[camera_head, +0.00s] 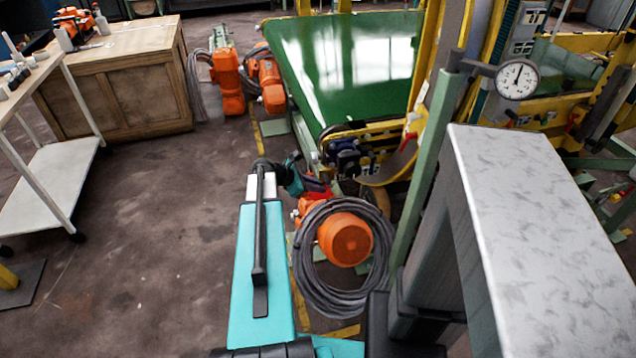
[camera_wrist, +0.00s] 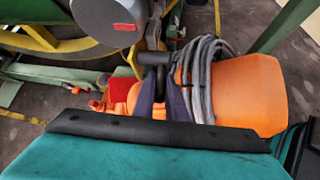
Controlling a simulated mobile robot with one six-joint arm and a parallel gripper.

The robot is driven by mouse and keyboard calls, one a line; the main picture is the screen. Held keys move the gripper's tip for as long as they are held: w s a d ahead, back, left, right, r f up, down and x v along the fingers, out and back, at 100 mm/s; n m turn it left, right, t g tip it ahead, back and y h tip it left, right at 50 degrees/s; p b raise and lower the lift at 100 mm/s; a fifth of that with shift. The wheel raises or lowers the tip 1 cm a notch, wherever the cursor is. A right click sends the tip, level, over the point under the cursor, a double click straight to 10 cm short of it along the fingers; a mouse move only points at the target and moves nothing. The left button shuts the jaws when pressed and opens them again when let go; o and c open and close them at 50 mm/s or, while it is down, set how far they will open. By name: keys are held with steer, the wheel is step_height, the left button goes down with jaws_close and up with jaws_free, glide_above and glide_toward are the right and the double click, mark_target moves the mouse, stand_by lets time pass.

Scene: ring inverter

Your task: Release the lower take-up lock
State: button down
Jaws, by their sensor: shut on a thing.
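My gripper (camera_wrist: 162,104) shows its dark fingers in the middle of the wrist view. It is shut on a short dark grey handle (camera_wrist: 153,58), which appears to be part of the lower take-up lock. The fingers hide much of it. In the head view my gripper (camera_head: 312,187) is low beside the belt machine's near end, partly hidden by my teal arm. A red part (camera_wrist: 120,90) is just left of the fingers in the wrist view. The lock's exact position is not clear.
An orange motor (camera_head: 345,238) with a coiled grey cable (camera_head: 322,285) is close to my gripper. The green belt (camera_head: 345,65) lies behind. A green post (camera_head: 420,190) with a dial gauge (camera_head: 517,79) stands to the right. Open floor (camera_head: 150,230) lies left.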

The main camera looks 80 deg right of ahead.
steer(key=shift+a+p, duration=0.1)
steer(key=shift+p, duration=0.2)
stand_by(0.4)
steer(key=c, duration=2.1)
jaws_free()
steer(key=shift+r, duration=0.1)
steer(key=v, duration=1.3)
steer(key=shift+r, duration=0.45)
steer(key=shift+w, duration=0.1)
